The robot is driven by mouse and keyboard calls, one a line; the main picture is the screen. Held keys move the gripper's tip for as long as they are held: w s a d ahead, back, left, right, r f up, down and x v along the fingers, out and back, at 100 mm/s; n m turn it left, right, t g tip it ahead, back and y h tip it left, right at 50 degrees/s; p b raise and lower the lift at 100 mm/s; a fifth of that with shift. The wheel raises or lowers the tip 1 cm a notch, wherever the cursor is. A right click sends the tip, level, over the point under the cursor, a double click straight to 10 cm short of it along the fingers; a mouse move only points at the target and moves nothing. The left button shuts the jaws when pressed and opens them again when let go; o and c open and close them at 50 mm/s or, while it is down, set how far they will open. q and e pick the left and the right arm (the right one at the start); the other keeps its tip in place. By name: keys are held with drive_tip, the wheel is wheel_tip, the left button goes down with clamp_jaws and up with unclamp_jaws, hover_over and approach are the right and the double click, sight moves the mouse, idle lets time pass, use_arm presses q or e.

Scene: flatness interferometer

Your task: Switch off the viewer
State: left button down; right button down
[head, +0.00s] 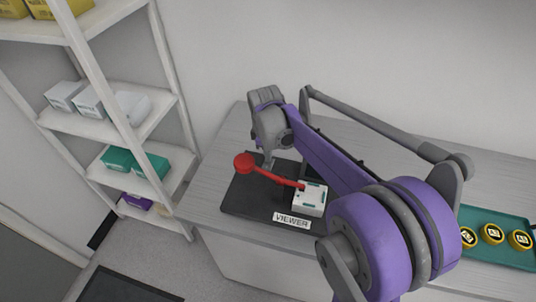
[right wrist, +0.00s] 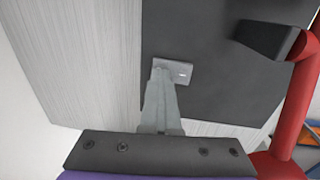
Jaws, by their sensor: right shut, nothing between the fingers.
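The viewer shows in the head view as a small white box (head: 310,198) with green marks, on a dark mat (head: 238,203), behind a "VIEWER" label (head: 291,220). A red arm (head: 275,178) runs from the box to a round red end (head: 244,162); red tubing also shows in the right wrist view (right wrist: 298,95). My right gripper (head: 268,165) points down over the mat, left of the box. In the right wrist view its shut, empty fingertips (right wrist: 161,70) are at a small light grey plate (right wrist: 181,72) on the mat; I cannot tell whether they touch. My left gripper is not in view.
A green tray (head: 490,218) with several yellow round pieces (head: 492,233) lies right of my arm. A white shelf (head: 130,125) with boxes stands at the left. The grey worktop (head: 222,160) is bare left of the mat.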

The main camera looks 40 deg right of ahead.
drive_tip(key=shift+s+a+f, duration=0.1)
drive_tip(key=shift+s+a, duration=0.15)
drive_tip(key=shift+a, duration=0.05)
drive_tip(key=shift+s+a+r, duration=0.2)
drive_tip(key=shift+s+a, duration=0.15)
drive_tip(key=shift+a, duration=0.05)
drive_tip(key=shift+w+d, duration=0.1)
